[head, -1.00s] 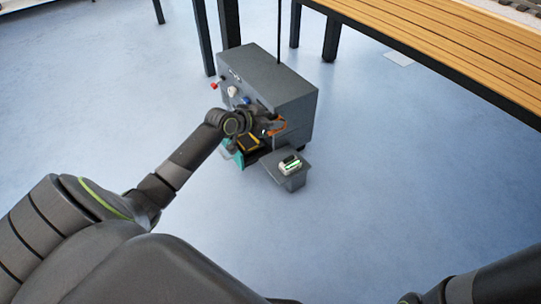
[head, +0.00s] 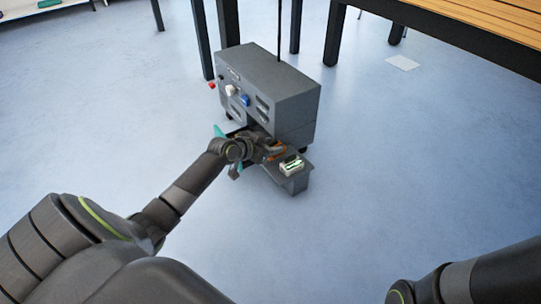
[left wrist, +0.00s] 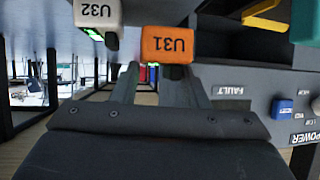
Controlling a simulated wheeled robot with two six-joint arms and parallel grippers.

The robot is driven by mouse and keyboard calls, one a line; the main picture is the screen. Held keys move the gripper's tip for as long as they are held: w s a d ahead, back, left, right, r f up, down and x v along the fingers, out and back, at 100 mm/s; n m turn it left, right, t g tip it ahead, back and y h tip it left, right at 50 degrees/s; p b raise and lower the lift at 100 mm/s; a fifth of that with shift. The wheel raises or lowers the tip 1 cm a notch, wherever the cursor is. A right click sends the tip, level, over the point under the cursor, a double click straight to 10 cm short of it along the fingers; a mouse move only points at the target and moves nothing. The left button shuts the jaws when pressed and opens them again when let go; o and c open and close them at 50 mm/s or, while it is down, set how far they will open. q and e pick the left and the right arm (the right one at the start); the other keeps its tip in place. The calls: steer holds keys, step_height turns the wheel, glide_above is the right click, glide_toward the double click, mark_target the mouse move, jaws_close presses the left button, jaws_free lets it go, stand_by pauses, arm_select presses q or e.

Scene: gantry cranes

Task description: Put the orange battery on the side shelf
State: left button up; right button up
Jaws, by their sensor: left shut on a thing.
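The orange battery (left wrist: 168,45), marked U31, is between the fingertips of my left gripper (left wrist: 150,72) in the left wrist view. The grey side shelf (head: 292,181) juts from the cabinet's front right. The battery is at the shelf's back-left part; I cannot tell whether it touches the shelf. A white battery (head: 292,165) stands on the shelf, marked U32 in the left wrist view (left wrist: 97,13). My right gripper is out of view.
The dark grey cabinet (head: 285,95) has red, white and blue (left wrist: 283,108) controls on its front. A teal part (head: 220,131) sticks out at its lower left. A yellow piece (left wrist: 262,14) shows near it. Wooden tables stand behind; the floor in front is clear.

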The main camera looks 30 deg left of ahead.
arm_select(q)
step_height(320, 180, down, 3)
steer(key=shift+f+b, duration=0.1)
steer(key=shift+b, duration=0.7)
steer(key=o, duration=0.8)
steer(key=shift+o, duration=0.2)
